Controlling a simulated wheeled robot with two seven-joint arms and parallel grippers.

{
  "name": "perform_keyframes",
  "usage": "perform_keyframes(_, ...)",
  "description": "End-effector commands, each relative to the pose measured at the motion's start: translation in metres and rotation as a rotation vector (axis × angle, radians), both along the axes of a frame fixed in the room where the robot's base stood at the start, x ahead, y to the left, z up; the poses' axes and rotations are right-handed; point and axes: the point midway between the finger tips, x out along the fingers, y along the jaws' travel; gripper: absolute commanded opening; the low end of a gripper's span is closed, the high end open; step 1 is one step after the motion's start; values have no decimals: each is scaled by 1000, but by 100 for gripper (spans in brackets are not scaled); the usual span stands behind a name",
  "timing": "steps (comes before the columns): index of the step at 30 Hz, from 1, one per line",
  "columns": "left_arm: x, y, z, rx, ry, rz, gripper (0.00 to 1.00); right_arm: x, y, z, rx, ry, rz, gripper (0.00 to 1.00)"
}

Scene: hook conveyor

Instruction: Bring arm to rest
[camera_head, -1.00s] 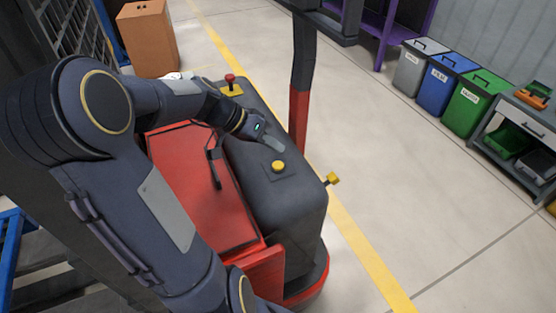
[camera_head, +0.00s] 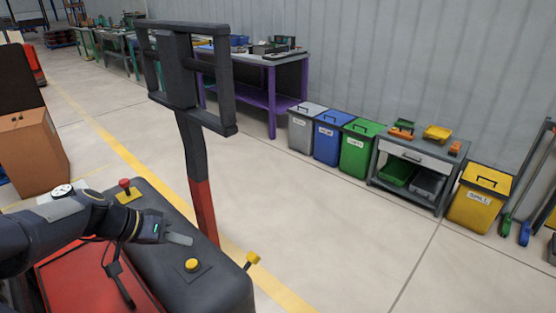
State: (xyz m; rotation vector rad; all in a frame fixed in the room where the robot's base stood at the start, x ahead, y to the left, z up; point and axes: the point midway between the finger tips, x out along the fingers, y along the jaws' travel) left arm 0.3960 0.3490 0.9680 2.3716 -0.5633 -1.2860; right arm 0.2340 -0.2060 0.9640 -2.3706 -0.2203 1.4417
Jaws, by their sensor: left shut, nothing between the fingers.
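My left arm comes in from the left edge, and its gripper (camera_head: 178,239) is shut and empty. The gripper shows above the dark top of a red and black vehicle (camera_head: 215,292), between a red mushroom button (camera_head: 125,186) and a yellow button (camera_head: 192,265). I cannot tell whether the fingertips touch the surface. My right arm and gripper are not in view.
A dark post with a frame-shaped handle (camera_head: 195,165) rises just right of my left gripper. A cardboard box (camera_head: 35,150) stands at the left. Grey, blue, green and yellow bins (camera_head: 482,198) line the wall. The floor (camera_head: 335,225) between is clear.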

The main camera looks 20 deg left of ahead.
Motion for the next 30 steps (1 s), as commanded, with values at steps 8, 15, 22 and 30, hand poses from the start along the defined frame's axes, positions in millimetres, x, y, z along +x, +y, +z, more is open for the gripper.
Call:
perform_keyframes(8, -37, -59, 28, 53, 82, -5, 0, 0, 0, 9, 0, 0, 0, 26)
perform_keyframes(15, -117, -123, 38, 140, 150, 76, 0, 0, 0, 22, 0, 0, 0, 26)
perform_keyframes(22, -157, -141, 27, 157, 136, 155, 0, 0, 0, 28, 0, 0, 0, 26)
perform_keyframes(30, -162, -143, 22, 154, 135, 174, 0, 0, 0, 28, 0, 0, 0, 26)
